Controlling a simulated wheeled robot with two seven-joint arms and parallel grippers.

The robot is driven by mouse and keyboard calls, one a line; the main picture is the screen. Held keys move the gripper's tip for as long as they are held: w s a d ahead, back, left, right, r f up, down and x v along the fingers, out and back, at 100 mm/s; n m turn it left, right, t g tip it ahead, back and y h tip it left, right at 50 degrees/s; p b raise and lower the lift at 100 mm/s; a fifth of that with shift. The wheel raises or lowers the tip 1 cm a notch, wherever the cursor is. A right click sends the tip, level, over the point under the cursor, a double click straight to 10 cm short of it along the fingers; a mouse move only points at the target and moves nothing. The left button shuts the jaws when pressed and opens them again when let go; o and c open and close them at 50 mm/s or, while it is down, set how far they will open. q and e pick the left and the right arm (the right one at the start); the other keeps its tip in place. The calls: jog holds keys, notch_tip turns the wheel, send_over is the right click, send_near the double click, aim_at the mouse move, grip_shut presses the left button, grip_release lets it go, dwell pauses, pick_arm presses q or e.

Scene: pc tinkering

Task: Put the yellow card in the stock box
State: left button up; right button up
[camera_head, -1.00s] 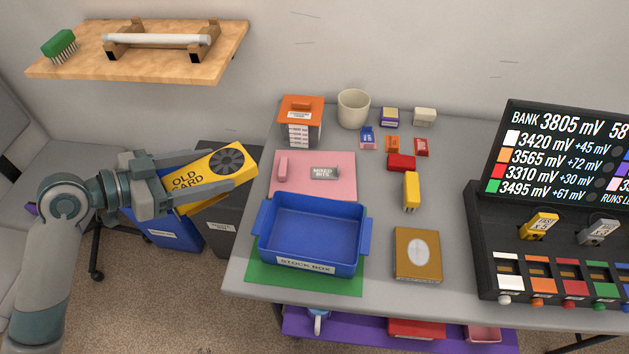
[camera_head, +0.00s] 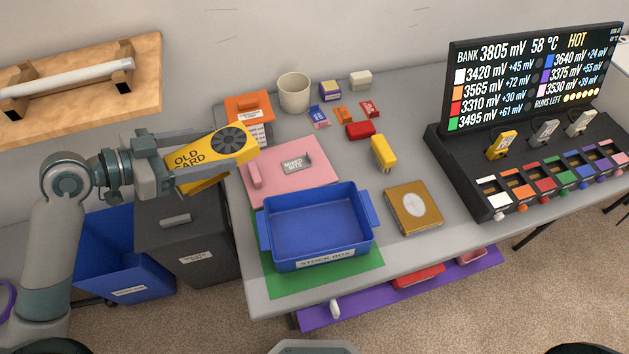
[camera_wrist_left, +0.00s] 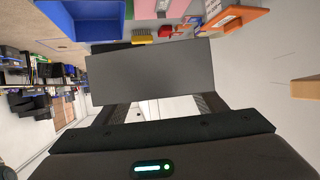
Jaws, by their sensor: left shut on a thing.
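The yellow card (camera_head: 202,158) is marked "OLD CARD" and has a black fan at one end. My left gripper (camera_head: 245,155) is shut on the yellow card and holds it up at the left of the table, level with the pink mat. In the left wrist view the card's dark grey face (camera_wrist_left: 150,73) spans between the fingers. The blue stock box (camera_head: 318,228) is open and empty on a green mat (camera_head: 325,283), to the right of and lower than the card in the head view. My right gripper is not in view.
An orange-topped rack (camera_head: 248,108) stands behind the card. A brown box (camera_head: 413,208) lies right of the stock box. A dark bin (camera_head: 180,235) and blue bin (camera_head: 115,255) stand left of the table.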

pick_arm(q)
jog(key=shift+d, duration=0.1)
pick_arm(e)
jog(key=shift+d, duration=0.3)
